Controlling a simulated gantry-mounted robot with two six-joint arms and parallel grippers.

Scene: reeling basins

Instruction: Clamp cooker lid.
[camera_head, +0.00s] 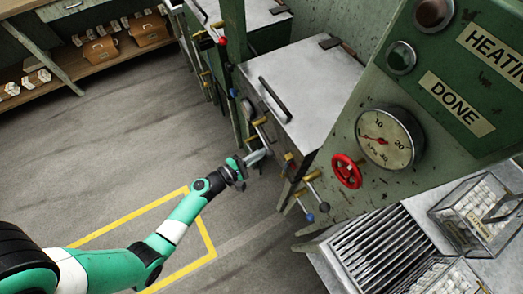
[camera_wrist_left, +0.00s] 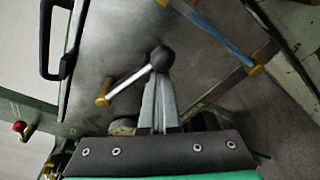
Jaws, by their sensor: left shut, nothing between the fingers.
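The cooker lid (camera_head: 312,82) is a flat grey metal plate with a black bar handle (camera_head: 274,99); it lies closed on the green cooker. In the left wrist view the lid (camera_wrist_left: 120,30) fills the upper part. Clamp levers with brass fittings line the cooker's front edge; one lever (camera_head: 318,190) hangs with a blue ball end. My left gripper (camera_head: 262,154) is shut and empty at the front edge. In the left wrist view its fingertips (camera_wrist_left: 160,82) are by a lever's black ball knob (camera_wrist_left: 162,59); I cannot tell if they touch. My right gripper is out of view.
A green panel with a pressure gauge (camera_head: 391,138) and red handwheel (camera_head: 346,171) stands right of the lid. A slatted metal tray (camera_head: 372,248) and wire baskets are at lower right. Shelves (camera_head: 85,60) with baskets stand at upper left. The floor left of the cooker is open.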

